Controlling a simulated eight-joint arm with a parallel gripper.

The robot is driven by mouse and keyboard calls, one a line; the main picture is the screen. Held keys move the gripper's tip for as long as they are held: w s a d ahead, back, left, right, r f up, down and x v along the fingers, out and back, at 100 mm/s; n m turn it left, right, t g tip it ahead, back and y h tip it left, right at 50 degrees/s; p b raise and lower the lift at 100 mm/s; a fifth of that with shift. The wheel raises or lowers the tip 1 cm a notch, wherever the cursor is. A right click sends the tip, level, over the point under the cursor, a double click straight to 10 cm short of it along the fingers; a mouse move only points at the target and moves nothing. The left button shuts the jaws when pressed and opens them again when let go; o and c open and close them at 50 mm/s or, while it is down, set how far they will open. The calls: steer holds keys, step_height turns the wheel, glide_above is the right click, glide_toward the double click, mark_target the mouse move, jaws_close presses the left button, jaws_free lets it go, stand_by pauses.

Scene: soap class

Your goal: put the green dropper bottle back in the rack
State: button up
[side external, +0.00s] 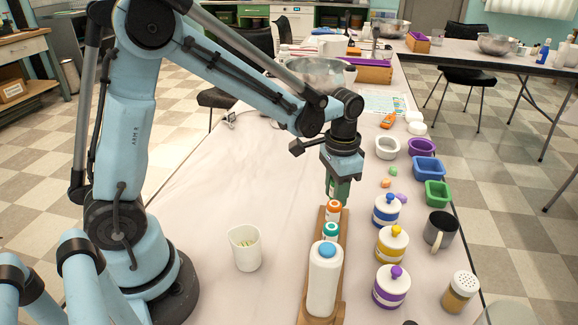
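A wooden rack (311,292) stands on the table, running away from the camera. In it stand a large white bottle with a blue cap (322,280), a small teal-capped bottle (330,232) and an orange-capped bottle (333,209). My gripper (338,184) points down over the far end of the rack, just behind the orange-capped bottle. A dark green shape between its fingers looks like the green dropper bottle (340,192), held upright. Its lower end is hidden behind the orange-capped bottle, so I cannot tell whether it touches the rack.
Lidded jars with blue (386,211), yellow (391,245) and purple (391,287) knobs stand close right of the rack. A dark mug (439,231), a shaker (459,292) and coloured tubs (427,169) line the right edge. A white cup (245,248) stands left, with clear table around it.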

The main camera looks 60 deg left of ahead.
steer(key=shift+f, duration=0.4)
steer(key=o, duration=1)
steer(key=shift+r, duration=0.1)
steer(key=shift+r, duration=3.95)
steer(key=shift+s, duration=0.1)
steer(key=shift+s+a+r, duration=0.1)
steer(key=shift+s+r, duration=0.2)
steer(key=shift+s, duration=1.5)
steer(key=shift+s+a+r, duration=0.1)
steer(key=shift+s+r, duration=0.25)
steer(key=shift+s, duration=1.5)
steer(key=shift+s+a+r, duration=0.1)
steer(key=shift+s+r, duration=0.2)
steer(key=shift+s, duration=1.5)
